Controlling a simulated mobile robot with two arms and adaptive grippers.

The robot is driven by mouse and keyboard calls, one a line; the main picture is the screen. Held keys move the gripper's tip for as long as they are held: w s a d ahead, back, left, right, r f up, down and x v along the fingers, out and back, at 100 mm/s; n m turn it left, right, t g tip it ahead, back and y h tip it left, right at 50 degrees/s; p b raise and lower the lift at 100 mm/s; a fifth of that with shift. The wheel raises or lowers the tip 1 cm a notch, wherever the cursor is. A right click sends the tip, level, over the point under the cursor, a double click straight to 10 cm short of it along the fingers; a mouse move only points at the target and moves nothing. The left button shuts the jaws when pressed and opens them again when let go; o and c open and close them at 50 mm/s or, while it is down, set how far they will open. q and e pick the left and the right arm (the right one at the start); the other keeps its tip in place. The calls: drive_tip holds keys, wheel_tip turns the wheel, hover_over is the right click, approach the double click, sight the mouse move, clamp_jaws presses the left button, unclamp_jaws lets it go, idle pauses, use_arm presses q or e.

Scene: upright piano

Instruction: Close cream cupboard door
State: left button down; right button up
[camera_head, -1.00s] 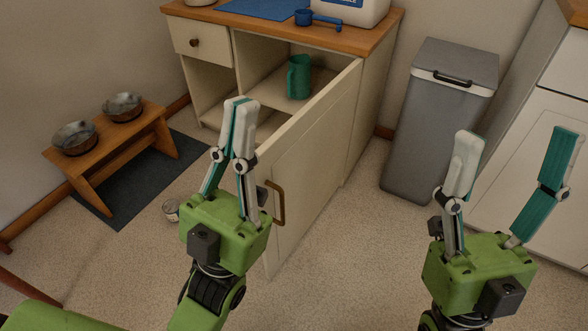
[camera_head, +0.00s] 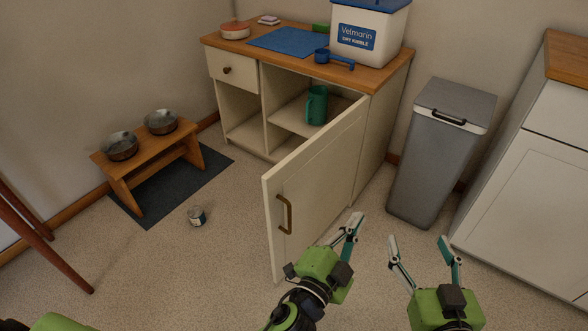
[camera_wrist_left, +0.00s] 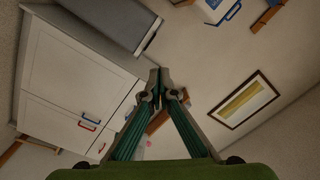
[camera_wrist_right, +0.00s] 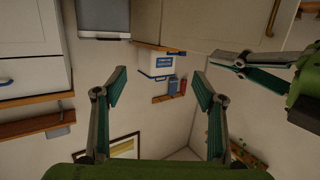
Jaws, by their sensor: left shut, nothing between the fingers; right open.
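The cream cupboard door (camera_head: 318,185) stands wide open, swung out toward me from the right side of the cream cupboard (camera_head: 379,138). Its brown handle (camera_head: 285,214) is on the outer face near the free edge. My left gripper (camera_head: 357,219) is shut and empty, low to the right of the door's outer face and apart from the handle. It also shows shut in the left wrist view (camera_wrist_left: 158,72). My right gripper (camera_head: 418,239) is open and empty, further right over the floor. In the right wrist view the door's handle (camera_wrist_right: 273,18) shows at the top right.
A grey bin (camera_head: 437,155) stands right of the cupboard, with a white cabinet (camera_head: 530,180) beyond it. A wooden bench with bowls (camera_head: 150,160) is at the left. A small can (camera_head: 197,215) lies on the floor left of the door. A green jug (camera_head: 317,105) is inside the cupboard.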

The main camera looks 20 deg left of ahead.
use_arm(q)
drive_tip(key=a+f+y+p, duration=0.3)
drive_tip(key=y, duration=0.2)
drive_tip(key=y+p, duration=0.3)
drive_tip(key=y, duration=0.4)
approach(291, 167)
drive_tip(key=w+d, duration=0.2)
drive_tip(key=w, duration=0.2)
drive_tip(key=a, duration=0.2)
drive_tip(key=w+a, duration=0.1)
drive_tip(key=shift+w+a+r+m, duration=0.1)
drive_tip(key=shift+a+r+m, duration=0.05)
drive_tip(key=shift+r+m, duration=0.2)
drive_tip(key=shift+w+a+g, duration=0.15)
drive_tip(key=shift+a+g, duration=0.15)
drive_tip(key=shift+a, duration=0.1)
use_arm(e)
drive_tip(key=s+d+f+g+h, duration=0.1)
drive_tip(key=s+d+f+g, duration=0.2)
drive_tip(key=s+f+g, duration=0.3)
drive_tip(key=s+d+f+g+h, duration=0.2)
drive_tip(key=s+d+f+g, duration=0.2)
drive_tip(key=s+f, duration=0.5)
drive_tip(key=s+g, duration=0.2)
drive_tip(key=s, duration=0.1)
drive_tip(key=shift+s+f+m, duration=0.15)
drive_tip(key=shift+f+m, duration=0.05)
drive_tip(key=shift+m, duration=0.1)
